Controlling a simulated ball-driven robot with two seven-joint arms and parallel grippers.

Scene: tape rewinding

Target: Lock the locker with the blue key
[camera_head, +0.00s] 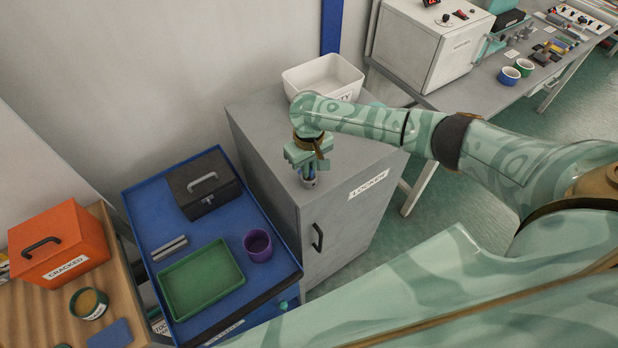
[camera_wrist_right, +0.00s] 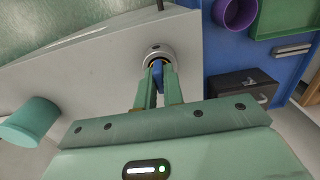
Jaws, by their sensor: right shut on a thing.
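The grey locker (camera_head: 270,135) stands in the middle of the head view, its labelled front door shut. A round metal lock (camera_head: 309,183) sits on its top near the front edge. My right gripper (camera_head: 308,168) points down over the lock. In the right wrist view it is shut on the blue key (camera_wrist_right: 158,72), whose tip is at the lock ring (camera_wrist_right: 159,54). The key's lower part is hidden, so I cannot tell how deep it sits or how far it is turned. My left gripper is not in view.
A white bin (camera_head: 300,82) stands at the back of the locker top. To the left, a blue cart (camera_head: 150,215) holds a black box (camera_head: 203,185), a green tray (camera_head: 200,280) and a purple cup (camera_head: 258,245). An orange box (camera_head: 60,245) stands further left.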

